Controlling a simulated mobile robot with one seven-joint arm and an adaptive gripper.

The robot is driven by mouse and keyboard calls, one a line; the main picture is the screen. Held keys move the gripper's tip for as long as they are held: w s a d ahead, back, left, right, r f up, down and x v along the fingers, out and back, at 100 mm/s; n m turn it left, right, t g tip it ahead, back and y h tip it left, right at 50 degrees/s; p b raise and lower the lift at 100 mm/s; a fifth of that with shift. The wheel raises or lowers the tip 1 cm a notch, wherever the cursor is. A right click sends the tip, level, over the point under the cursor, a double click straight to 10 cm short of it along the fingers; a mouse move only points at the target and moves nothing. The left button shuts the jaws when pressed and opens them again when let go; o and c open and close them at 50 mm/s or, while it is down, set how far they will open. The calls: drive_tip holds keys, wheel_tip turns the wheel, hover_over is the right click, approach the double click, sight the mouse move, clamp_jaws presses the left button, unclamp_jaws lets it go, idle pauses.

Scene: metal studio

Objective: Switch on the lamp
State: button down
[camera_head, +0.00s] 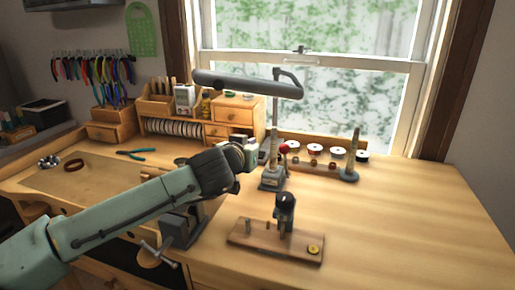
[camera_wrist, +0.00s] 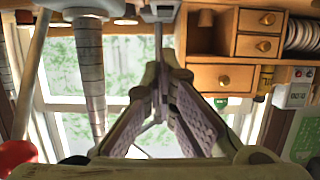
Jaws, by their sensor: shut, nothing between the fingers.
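The lamp is a grey desk lamp with a long tubular head (camera_head: 247,84), a thin upright stem and a grey base (camera_head: 272,181) on the bench. The head looks unlit. My gripper (camera_head: 250,156) is just left of the stem, above the base and below the head. I cannot tell whether the fingers touch the lamp.
A wooden block with a black-topped tool (camera_head: 285,212) stands in front. A grey tapered mandrel (camera_head: 352,158) stands at the right, near several spools. Small wooden drawers (camera_head: 234,116) stand behind my gripper, and a vise (camera_head: 182,227) is below my arm. The bench's right side is clear.

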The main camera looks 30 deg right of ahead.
drive_tip(key=shift+f+b+v, duration=0.1)
drive_tip(key=shift+b+v, duration=0.05)
drive_tip(key=shift+v, duration=0.75)
drive_tip(key=shift+f+b+v, duration=0.15)
drive_tip(key=shift+v, duration=0.75)
drive_tip(key=shift+s, duration=0.1)
